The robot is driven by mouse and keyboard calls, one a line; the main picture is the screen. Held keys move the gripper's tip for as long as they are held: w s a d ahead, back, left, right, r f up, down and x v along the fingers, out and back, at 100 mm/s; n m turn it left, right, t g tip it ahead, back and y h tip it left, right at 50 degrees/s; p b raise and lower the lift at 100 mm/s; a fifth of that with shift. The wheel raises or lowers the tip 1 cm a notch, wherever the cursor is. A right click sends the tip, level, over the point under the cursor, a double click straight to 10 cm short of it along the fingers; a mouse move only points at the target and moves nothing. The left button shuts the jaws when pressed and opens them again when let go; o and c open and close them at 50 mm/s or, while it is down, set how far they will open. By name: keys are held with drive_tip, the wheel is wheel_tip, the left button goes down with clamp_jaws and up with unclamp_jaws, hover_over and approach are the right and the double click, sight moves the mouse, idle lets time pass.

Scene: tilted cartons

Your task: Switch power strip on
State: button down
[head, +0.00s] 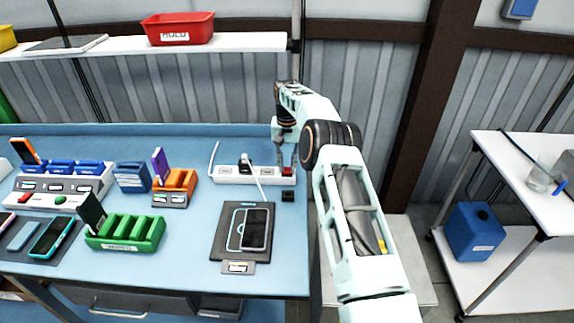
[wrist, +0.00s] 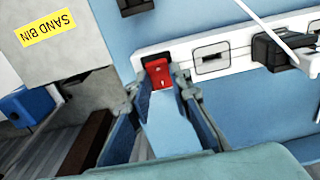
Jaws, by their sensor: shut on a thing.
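The white power strip (head: 228,172) lies along the back right of the blue bench, with a black plug and white cable in it. In the wrist view, the strip (wrist: 232,50) runs across the top, with its red rocker switch (wrist: 158,74) near its left end. My gripper (head: 288,160) is at the strip's right end in the head view. The exact contact is partly hidden, and I cannot tell which way the rocker is tilted.
A black pad (head: 226,215) with a phone (head: 257,230) lies in front of the strip. A small black block (head: 288,196) sits near the bench's right edge. Orange (head: 176,186) and green (head: 125,234) holders stand to the left. A shelf (head: 235,42) hangs above.

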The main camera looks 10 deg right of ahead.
sight(287, 170)
drive_tip(key=shift+r, duration=0.1)
drive_tip(key=c, duration=1.8)
unclamp_jaws()
drive_tip(key=shift+o, duration=0.2)
wheel_tip(287, 170, up, 12)
drive_tip(key=shift+s, duration=0.15)
